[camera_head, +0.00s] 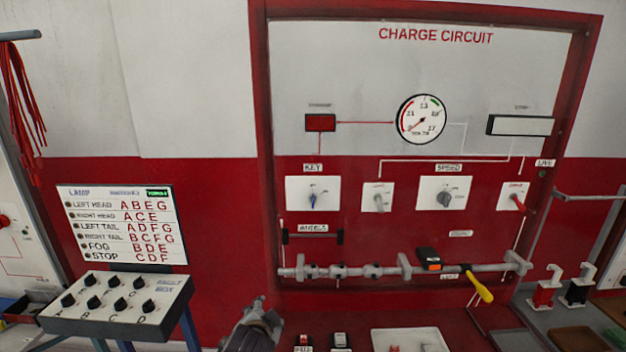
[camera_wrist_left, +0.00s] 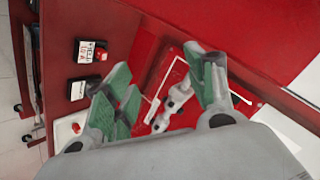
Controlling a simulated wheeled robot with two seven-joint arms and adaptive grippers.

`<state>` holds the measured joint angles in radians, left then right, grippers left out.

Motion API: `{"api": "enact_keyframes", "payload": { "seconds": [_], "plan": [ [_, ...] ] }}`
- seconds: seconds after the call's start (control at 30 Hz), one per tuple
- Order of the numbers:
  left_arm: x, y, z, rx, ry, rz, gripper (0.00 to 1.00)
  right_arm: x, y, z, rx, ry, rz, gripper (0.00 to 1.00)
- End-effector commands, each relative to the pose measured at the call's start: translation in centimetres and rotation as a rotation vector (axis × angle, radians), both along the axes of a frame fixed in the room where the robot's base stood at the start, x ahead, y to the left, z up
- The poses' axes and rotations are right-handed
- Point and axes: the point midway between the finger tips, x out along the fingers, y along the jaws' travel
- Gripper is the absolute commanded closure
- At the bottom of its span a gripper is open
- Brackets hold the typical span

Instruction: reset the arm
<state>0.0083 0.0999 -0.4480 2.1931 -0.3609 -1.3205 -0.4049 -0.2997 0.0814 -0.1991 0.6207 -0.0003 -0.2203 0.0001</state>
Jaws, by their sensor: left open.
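My left gripper (camera_head: 262,312) is low in the head view, in front of the red lower part of the charge circuit board (camera_head: 430,90). In the left wrist view its two green-padded fingers (camera_wrist_left: 162,85) stand apart with nothing held between them. A grey pipe piece shows beyond the fingers; I cannot tell how far off it is. My right gripper is in neither view.
A grey horizontal pipe (camera_head: 365,271) with a yellow lever (camera_head: 481,287) runs along the board, right of my gripper. A fault box (camera_head: 118,305) with black knobs stands left. Several small items sit on the red ledge (camera_head: 280,342).

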Motion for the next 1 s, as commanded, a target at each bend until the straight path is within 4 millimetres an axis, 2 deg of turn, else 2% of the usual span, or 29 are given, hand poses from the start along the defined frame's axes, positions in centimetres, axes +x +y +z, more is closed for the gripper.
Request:
{"api": "enact_keyframes", "payload": {
  "seconds": [0.03, 0.2, 0.5, 0.8, 1.0],
  "plan": [
    [-1.0, 0.6, -1.1, -0.028, 0.032, 0.02, 0.45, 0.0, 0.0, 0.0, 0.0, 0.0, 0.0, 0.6],
    [-4.1, 2.4, -4.2, -0.121, 0.132, 0.092, 0.45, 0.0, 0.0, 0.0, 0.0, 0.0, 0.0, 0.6],
    [-10.2, 5.5, -8.8, -0.264, 0.302, 0.229, 0.45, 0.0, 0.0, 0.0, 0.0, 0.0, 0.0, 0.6],
    [-16.7, 8.1, -12.0, -0.377, 0.458, 0.375, 0.45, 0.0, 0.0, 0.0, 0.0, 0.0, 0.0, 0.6],
    [-19.5, 9.0, -13.0, -0.417, 0.519, 0.437, 0.45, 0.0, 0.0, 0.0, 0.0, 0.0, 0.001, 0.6]
  ]
}}
